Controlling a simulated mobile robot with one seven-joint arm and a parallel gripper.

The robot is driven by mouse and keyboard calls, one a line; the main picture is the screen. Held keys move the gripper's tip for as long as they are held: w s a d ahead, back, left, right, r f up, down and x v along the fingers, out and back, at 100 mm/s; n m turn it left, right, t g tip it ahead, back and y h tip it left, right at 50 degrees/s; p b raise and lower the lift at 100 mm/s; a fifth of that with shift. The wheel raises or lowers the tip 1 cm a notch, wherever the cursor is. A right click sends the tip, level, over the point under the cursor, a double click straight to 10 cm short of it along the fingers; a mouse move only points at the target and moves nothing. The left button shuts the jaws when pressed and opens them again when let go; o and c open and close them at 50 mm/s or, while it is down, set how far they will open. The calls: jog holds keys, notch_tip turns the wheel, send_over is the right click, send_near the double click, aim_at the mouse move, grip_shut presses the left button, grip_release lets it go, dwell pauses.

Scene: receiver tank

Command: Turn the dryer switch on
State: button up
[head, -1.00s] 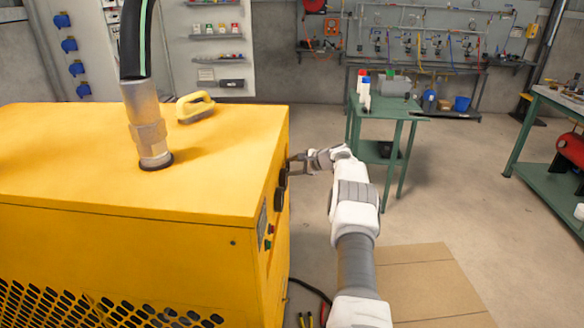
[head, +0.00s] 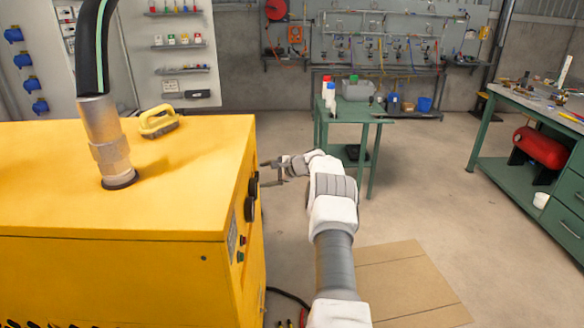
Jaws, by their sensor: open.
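The yellow dryer (head: 120,270) fills the left of the head view. Its right side panel is seen at a steep angle and carries dark round parts (head: 252,197), a small label plate (head: 232,237), and red and green buttons (head: 241,248). I cannot tell which of these is the dryer switch. My gripper (head: 263,173) is open and empty, its fingers pointing left at the panel near the upper dark round part. A small gap or light contact there cannot be told apart.
A black hose with a metal fitting (head: 108,150) and a yellow-handled brush (head: 158,122) are on the dryer's top. A green table (head: 350,112) with bottles stands behind my arm. A cardboard sheet (head: 405,285) lies on the floor. A workbench (head: 530,115) stands at right.

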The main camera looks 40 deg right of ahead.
jog(key=v, duration=1.5)
jog(key=shift+p, duration=0.45)
jog(key=shift+a, duration=0.1)
